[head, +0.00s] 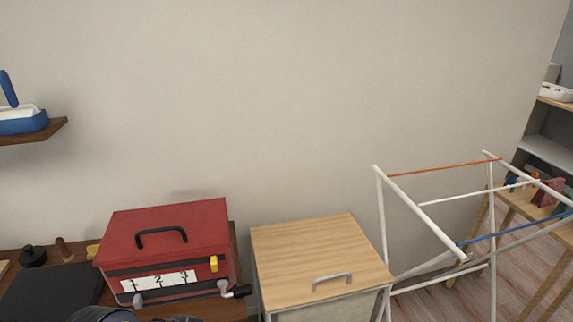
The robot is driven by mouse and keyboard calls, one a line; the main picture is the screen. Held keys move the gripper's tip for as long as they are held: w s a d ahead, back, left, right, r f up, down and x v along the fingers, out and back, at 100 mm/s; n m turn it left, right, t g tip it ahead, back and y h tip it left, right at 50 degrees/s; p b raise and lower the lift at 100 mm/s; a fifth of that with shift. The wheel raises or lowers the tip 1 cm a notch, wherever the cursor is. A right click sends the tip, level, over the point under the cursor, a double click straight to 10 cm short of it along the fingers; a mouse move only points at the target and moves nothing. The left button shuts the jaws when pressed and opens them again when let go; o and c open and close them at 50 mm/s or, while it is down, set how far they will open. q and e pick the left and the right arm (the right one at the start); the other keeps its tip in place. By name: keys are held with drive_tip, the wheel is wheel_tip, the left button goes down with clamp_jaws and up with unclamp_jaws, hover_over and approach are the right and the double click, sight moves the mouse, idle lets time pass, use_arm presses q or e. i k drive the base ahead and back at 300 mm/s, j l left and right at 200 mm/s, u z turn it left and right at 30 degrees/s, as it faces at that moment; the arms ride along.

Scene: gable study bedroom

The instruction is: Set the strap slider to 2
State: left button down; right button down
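A red box (168,236) with a black top handle stands on a brown wooden surface at the lower left of the head view. A dark strap runs across the upper part of its front. A yellow slider (213,264) sits on the strap near its right end, to the right of the number 3. Below the strap is a white scale (159,281) marked 1, 2, 3 from left to right. Neither gripper can be made out in the head view. A dark rounded shape at the bottom edge is probably part of my arm.
A grey fitting with a black knob (239,291) sticks out at the box's lower right. A light wooden cabinet (318,248) stands just right of it. A white drying rack (425,214) is further right. A wall shelf (50,131) with a blue tray hangs at upper left.

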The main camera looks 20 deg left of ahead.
sight(138, 300)
drive_tip(key=u, duration=1.55)
